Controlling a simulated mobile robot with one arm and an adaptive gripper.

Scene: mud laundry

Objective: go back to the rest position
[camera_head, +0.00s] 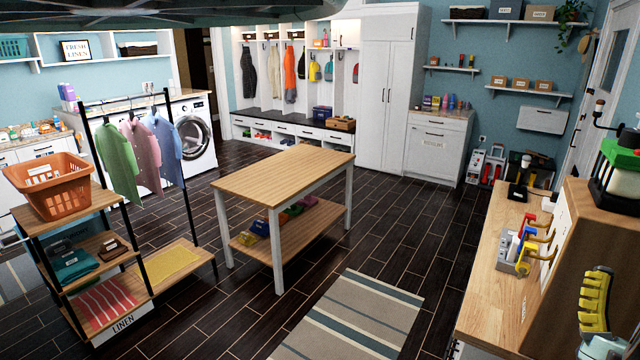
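My gripper is not in view in the head view. A dark, blurred shape crosses the top left edge of the picture, and I cannot tell what it is. The task names no object to handle.
A wooden-topped table (283,176) stands mid-room on dark floor, with a striped rug (355,315) in front. A rack with an orange basket (46,185) and hanging shirts is at left. A wooden counter (490,290) is close at right. Floor between table and right counter is clear.

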